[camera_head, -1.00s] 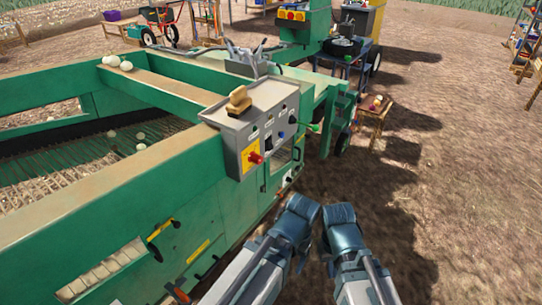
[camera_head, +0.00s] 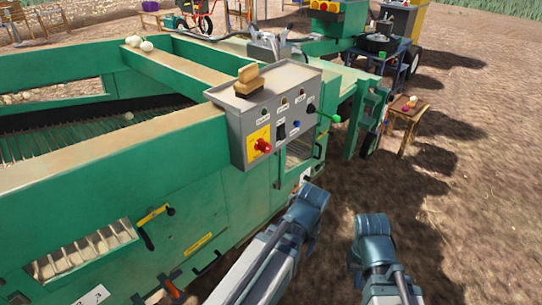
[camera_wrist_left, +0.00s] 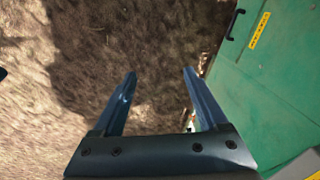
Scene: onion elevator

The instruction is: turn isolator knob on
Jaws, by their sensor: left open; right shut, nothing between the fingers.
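The isolator knob (camera_head: 262,146) is red and sits on a yellow plate on the front of a grey control box (camera_head: 240,115), mounted on the green machine. Its exact turn angle is too small to tell. My left gripper (camera_wrist_left: 158,72) is open and empty, with bare ground and the green machine side beyond its fingers. In the head view the left wrist is below and right of the knob, apart from it. My right gripper (camera_head: 373,232) is farther right, over the ground, shut and empty; its fingertips are hard to make out.
The control box also has black and blue knobs and small lamps, with a tan block (camera_head: 249,80) on top. A green knob (camera_head: 335,118) sticks out at its right. A small wooden stool (camera_head: 405,120) stands behind. The ground right of my arms is clear.

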